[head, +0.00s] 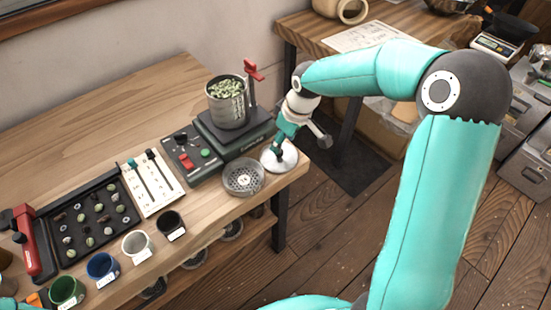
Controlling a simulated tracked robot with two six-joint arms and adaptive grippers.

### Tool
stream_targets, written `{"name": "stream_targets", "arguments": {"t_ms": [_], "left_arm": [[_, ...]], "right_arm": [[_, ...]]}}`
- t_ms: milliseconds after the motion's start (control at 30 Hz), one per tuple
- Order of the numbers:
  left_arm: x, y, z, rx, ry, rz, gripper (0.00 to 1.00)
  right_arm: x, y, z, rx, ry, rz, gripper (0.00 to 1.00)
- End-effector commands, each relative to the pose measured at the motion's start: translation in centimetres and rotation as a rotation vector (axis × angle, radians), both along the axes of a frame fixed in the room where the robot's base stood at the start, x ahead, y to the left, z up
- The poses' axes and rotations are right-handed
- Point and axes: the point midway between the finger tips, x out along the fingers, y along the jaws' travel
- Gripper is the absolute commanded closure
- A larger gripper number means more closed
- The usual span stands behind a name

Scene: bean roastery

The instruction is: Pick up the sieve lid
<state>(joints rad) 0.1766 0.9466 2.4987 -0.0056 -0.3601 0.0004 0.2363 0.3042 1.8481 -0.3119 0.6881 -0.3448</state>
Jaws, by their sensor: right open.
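The sieve lid appears to be the pale round disc (289,161) at the right front corner of the wooden bench. My right gripper (298,144) is over it, pointing down, with its fingers spread. I cannot tell whether a finger touches the disc. A round clear sieve dish (243,179) with a perforated dark bottom sits just left of the disc. My left gripper is not in view.
A metal cup of green beans (227,103) stands on a dark scale (235,139) with a red-handled post, close behind the lid. A control box (190,158), bean tray (92,219) and several small cups line the bench to the left. Open floor lies right of the bench.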

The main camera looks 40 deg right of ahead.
Motion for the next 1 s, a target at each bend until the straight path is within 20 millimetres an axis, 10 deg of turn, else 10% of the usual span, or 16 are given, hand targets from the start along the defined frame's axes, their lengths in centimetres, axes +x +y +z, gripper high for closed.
{"name": "stream_targets", "arguments": {"t_ms": [633, 1000], "left_arm": [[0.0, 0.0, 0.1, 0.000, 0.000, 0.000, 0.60], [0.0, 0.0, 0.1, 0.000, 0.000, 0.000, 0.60]], "right_arm": [[1.1, 0.4, -4.8, 0.000, 0.001, 0.001, 0.47], [1.1, 0.4, -4.8, 0.001, 0.001, 0.001, 1.00]]}}
